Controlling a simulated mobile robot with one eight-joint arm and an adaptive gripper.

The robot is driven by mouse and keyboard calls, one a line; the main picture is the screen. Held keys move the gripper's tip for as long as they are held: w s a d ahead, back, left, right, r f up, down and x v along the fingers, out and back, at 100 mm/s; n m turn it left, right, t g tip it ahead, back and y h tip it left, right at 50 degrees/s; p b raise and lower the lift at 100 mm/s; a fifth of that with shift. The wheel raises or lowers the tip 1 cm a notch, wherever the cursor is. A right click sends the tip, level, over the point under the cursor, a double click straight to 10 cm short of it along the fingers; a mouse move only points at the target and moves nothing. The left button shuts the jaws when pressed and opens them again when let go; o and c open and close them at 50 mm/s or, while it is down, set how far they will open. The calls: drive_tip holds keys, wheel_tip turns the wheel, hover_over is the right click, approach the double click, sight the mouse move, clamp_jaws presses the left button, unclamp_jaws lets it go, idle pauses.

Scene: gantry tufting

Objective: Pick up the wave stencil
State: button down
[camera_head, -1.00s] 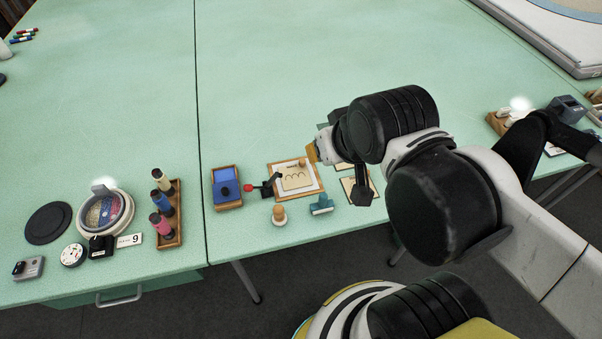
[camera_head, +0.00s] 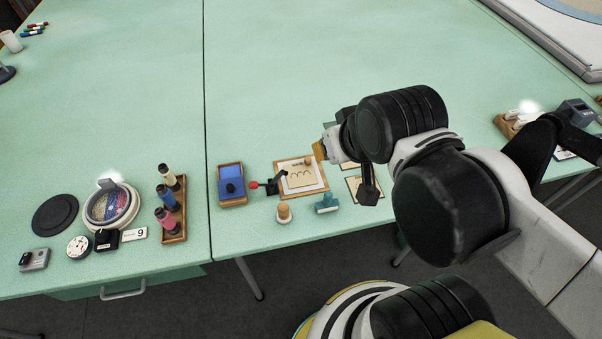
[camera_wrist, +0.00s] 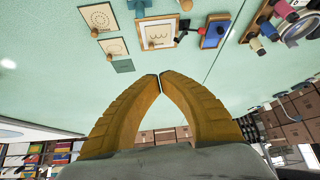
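A cream plate with a row of wave-like arches (camera_head: 299,179) lies inside a wood-framed board (camera_head: 321,186) with a wooden knob at its top edge. I take it for the wave stencil, and it shows in the wrist view too (camera_wrist: 157,32). Several similar cards lie beside the board; one has a ring of dots (camera_wrist: 99,17), one a curved line (camera_wrist: 113,46), and one (camera_wrist: 124,66) is too small to read. My gripper (camera_wrist: 159,76) has its yellow fingers together at the tips, with nothing between them. In the head view it hangs by the board's right side, partly hidden by my arm.
A black clamp with a red knob (camera_head: 254,185) reaches over the board's left edge. A blue pad in a wooden tray (camera_head: 231,200), a wooden stamp (camera_head: 284,212) and a teal tool (camera_head: 326,203) stand close by. Thread spools (camera_head: 166,197) stand further left. The table behind is clear.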

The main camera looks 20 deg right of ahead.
drive_tip(key=c, duration=1.5)
unclamp_jaws()
drive_tip(key=shift+c, duration=0.2)
drive_tip(key=o, duration=0.3)
drive_tip(key=shift+w, duration=0.35)
drive_tip(key=g, duration=0.2)
hover_over(308, 159)
drive_tip(key=s, duration=0.4)
wheel_tip(308, 159, down, 14)
drive_tip(key=shift+g+y, duration=0.3)
drive_tip(key=b+x, duration=0.1)
drive_tip(key=x, duration=0.1)
drive_tip(key=d+x, duration=0.1)
drive_tip(key=x, duration=0.2)
drive_tip(key=b+x, duration=0.1)
drive_tip(key=x, duration=0.1)
drive_tip(key=shift+s+d+f+b, duration=0.2)
drive_tip(key=shift+f+b, duration=0.15)
drive_tip(key=shift+f, duration=0.25)
drive_tip(key=b+x, duration=0.1)
drive_tip(key=x, duration=0.1)
drive_tip(key=b+x, duration=0.1)
drive_tip(key=x, duration=0.1)
drive_tip(key=b+x, duration=0.1)
drive_tip(key=x, duration=0.1)
drive_tip(key=shift+s+a+f, duration=0.1)
drive_tip(key=shift+s+a, duration=0.05)
drive_tip(key=shift+a, duration=0.15)
